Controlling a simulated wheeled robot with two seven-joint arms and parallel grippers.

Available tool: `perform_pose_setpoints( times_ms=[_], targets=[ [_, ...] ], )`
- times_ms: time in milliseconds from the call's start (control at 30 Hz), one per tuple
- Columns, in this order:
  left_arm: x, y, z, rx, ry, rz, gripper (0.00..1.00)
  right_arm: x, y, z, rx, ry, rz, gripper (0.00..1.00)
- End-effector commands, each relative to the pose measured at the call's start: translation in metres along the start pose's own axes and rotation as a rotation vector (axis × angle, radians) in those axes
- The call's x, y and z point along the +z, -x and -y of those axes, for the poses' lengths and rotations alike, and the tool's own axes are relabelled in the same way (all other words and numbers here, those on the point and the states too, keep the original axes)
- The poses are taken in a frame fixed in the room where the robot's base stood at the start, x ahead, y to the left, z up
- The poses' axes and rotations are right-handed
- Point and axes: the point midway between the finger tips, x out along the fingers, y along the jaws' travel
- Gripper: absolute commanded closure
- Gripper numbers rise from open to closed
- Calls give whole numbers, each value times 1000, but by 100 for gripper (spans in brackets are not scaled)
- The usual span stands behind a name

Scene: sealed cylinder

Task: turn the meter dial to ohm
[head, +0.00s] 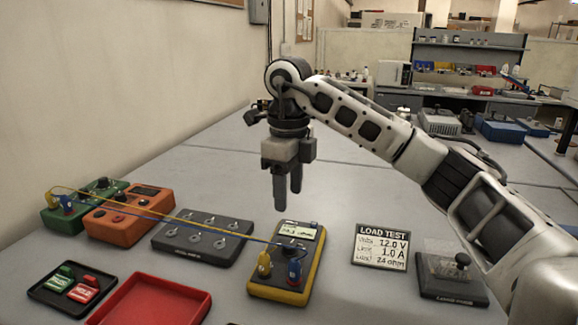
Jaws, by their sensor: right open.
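The yellow meter (312,262) lies on the table at front centre, its small screen (298,231) lit with figures too small to read. A dark dial seems to sit below the screen, partly hidden by the leads and plugs, so its setting cannot be told. My left gripper is not in view.
Yellow and blue leads run left from the meter over a grey switch box (184,252) to orange (122,228) and green (92,203) boxes. A red tray (150,297), a black tag tray (50,294), a load test card (381,246) and a lever box (450,285) stand around.

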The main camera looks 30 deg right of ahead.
Motion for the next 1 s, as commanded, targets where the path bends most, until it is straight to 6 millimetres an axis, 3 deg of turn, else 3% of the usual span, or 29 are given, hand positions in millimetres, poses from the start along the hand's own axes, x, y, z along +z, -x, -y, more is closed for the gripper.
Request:
perform_pose_setpoints(
  times_ms=[33, 100, 267, 433, 1000],
  targets=[
    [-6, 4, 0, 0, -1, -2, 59, 0, 16, 1, -5, -2, 2, 50],
    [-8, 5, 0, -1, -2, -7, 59, 0, 27, 1, -4, -3, 2, 50],
    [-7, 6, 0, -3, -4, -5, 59, 0, 42, 1, -2, -3, 0, 50],
    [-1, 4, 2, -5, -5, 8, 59, 0, 46, 1, -1, -3, 0, 50],
    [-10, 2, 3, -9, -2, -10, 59, 0, 45, 1, -1, -2, 0, 50]
  ],
)
